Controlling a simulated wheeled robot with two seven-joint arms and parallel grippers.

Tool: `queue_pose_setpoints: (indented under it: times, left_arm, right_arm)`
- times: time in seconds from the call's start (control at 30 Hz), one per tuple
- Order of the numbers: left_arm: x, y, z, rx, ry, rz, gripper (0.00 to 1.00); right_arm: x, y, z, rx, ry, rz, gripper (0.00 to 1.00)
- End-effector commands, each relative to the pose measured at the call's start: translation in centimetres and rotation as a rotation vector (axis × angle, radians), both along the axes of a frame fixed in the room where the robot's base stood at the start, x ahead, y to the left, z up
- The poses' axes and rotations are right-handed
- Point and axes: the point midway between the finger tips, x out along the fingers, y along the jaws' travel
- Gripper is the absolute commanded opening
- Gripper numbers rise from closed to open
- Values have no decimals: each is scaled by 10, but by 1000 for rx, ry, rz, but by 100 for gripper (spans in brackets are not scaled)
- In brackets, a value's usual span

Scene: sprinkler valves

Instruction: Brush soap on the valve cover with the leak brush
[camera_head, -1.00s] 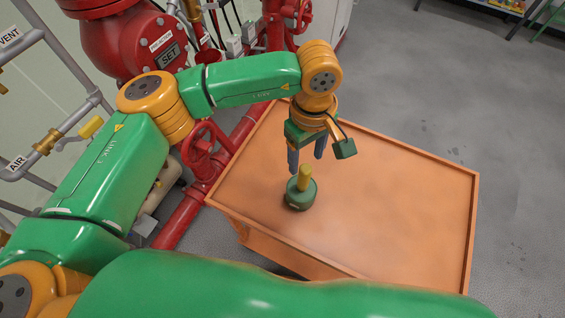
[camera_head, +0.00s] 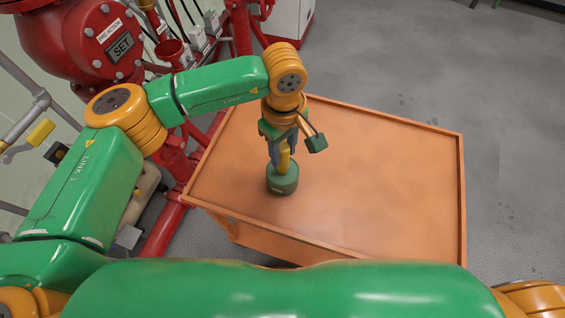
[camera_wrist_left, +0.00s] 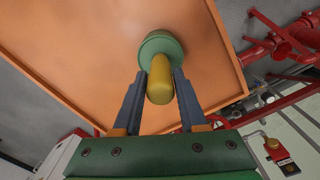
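The yellow brush handle (camera_head: 284,161) stands upright in a round green pot (camera_head: 283,182) on the orange cart. My left gripper (camera_head: 281,156) points down over the pot, with its two fingers on either side of the handle. In the left wrist view the handle (camera_wrist_left: 160,82) lies between the fingertips, with narrow gaps beside its near end, so the gripper looks open around it. The brush's bristles are hidden in the pot. A big red valve body (camera_head: 75,62) with a "PREACTION" label and a "SET" plate stands at the upper left. My right gripper is out of view.
The orange cart top (camera_head: 370,190) has a raised rim and is otherwise bare. Red pipes and a handwheel (camera_head: 172,160) stand close along its left side. Grey floor is open to the right.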

Motion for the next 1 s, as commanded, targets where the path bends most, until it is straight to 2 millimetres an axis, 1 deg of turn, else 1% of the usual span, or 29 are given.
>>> queue_pose_setpoints:
  times: [0.03,0.07,0.1,0.13,0.2,0.23,0.33,0.37,0.57,0.9,1.0]
  left_arm:
    - [0,0,0,0,0,0,24]
    - [0,0,0,0,0,0,16]
    - [0,0,0,0,0,0,6]
    - [0,0,0,0,0,0,0]
    - [0,0,0,0,0,0,0]
    - [0,0,0,0,0,0,30]
    - [0,0,0,0,0,0,3]
    - [0,0,0,0,0,0,0]
    - [0,0,3,0,0,0,0]
    - [0,0,35,0,-1,0,0]
    - [0,0,41,-1,0,0,0]
  right_arm:
    - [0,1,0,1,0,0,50]
    - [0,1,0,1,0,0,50]
    - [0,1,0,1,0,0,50]
    - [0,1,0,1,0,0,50]
    - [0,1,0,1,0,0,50]
    - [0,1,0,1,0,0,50]
    - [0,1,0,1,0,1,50]
    - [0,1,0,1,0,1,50]
    - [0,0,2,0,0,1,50]
    - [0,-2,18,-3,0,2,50]
    - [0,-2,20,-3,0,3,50]
